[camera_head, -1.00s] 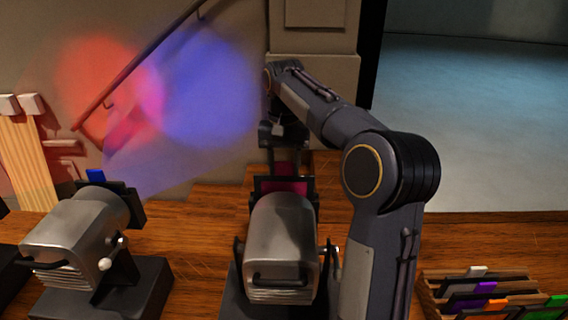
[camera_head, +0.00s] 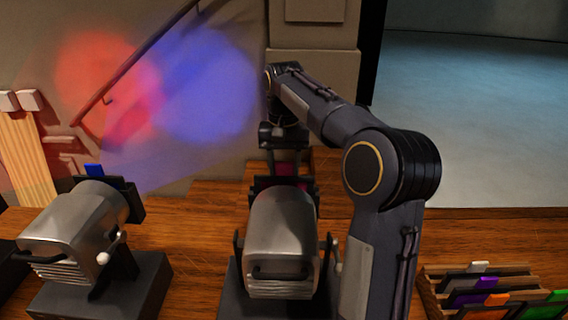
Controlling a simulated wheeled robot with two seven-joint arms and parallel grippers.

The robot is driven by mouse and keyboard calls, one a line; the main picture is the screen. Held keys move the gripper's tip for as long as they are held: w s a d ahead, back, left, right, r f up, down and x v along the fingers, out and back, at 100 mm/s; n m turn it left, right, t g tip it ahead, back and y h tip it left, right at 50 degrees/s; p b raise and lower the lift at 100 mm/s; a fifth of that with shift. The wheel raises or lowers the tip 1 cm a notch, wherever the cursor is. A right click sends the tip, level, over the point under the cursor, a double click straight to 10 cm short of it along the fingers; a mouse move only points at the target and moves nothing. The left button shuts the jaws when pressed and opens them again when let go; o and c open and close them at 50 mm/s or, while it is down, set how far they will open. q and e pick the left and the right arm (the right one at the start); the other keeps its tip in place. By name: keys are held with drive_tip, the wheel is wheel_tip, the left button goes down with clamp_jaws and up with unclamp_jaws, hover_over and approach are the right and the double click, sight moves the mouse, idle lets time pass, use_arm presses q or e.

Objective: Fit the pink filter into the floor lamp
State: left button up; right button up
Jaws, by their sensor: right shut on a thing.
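A grey lamp (camera_head: 282,228) with a dark holder frame (camera_head: 263,183) at its front end stands at centre on the desk. The pink filter (camera_head: 288,169) shows as a small strip just above this frame; its lower part is hidden behind the frame and lamp. My right gripper (camera_head: 285,150) reaches down from above and is shut on the filter's top. From this view I cannot tell whether the filter sits inside the frame's slot or just over it. My left gripper is not in view.
A second grey lamp (camera_head: 75,230) with a blue filter (camera_head: 94,170) stands at left. A wooden rack (camera_head: 430,285) with several coloured filters is at lower right. Red and blue light spots (camera_head: 205,85) fall on the wall.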

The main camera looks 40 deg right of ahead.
drive_tip(key=shift+f+b, duration=0.4)
drive_tip(key=shift+f, duration=0.3)
drive_tip(key=o, duration=1.4)
drive_tip(key=shift+r, duration=0.15)
wheel_tip(320, 180, up, 8)
drive_tip(key=shift+f+p, duration=0.2)
drive_tip(key=shift+p, duration=0.45)
drive_tip(key=shift+s, duration=0.1)
